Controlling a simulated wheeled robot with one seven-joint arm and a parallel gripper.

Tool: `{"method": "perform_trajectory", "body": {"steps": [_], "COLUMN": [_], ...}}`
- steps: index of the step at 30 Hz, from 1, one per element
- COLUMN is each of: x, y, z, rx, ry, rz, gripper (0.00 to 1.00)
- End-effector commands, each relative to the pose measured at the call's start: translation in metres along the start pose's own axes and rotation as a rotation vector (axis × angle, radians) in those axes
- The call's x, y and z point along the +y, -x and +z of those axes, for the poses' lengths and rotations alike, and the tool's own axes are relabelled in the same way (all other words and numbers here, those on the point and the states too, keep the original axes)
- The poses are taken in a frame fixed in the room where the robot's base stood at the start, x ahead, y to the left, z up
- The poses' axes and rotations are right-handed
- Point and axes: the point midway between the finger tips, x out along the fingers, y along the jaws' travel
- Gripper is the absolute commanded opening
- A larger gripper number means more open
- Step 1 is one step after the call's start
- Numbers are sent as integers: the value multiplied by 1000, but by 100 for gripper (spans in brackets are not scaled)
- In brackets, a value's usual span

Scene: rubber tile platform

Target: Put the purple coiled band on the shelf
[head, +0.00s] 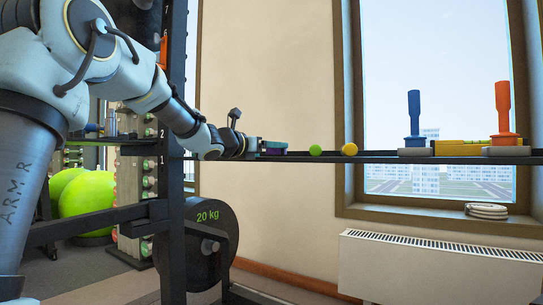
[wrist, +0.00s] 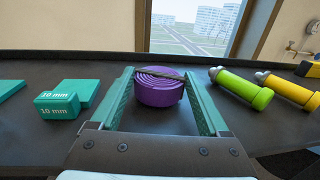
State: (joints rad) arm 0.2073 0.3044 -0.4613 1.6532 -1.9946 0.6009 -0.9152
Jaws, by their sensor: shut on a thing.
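The purple coiled band (wrist: 158,92) is a short, round roll with a spiral top, and it sits between the two green fingers of my gripper (wrist: 158,76) in the wrist view. My gripper is shut on it. The dark shelf (wrist: 110,66) spreads beneath and around the band; I cannot tell whether the band touches it. In the head view the band (head: 275,152) is a small purple patch at my gripper (head: 262,147), level with the long dark shelf (head: 385,155).
Teal blocks (wrist: 57,104) marked 10 mm lie left of my gripper on the shelf. A green cylinder (wrist: 240,90) and a yellow one (wrist: 291,90) lie right. Farther right stand blue-handled (head: 414,115) and orange-handled (head: 503,110) tools. A rack upright (head: 172,220) holds a 20 kg plate (head: 207,250).

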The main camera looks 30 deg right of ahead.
Motion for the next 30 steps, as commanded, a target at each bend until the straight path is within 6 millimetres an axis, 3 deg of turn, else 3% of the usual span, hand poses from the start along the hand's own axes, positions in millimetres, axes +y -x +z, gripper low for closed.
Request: {"method": "perform_trajectory", "body": {"steps": [12,13,18,30], "x": [0,0,0,0], "y": [0,0,0,7], "z": [-8,-7,-7,-2], "rx": [-1,-1,-1,-1], "ry": [-1,-1,-1,-2], "rz": [0,0,0,2], "gripper": [11,81,100,100]}}
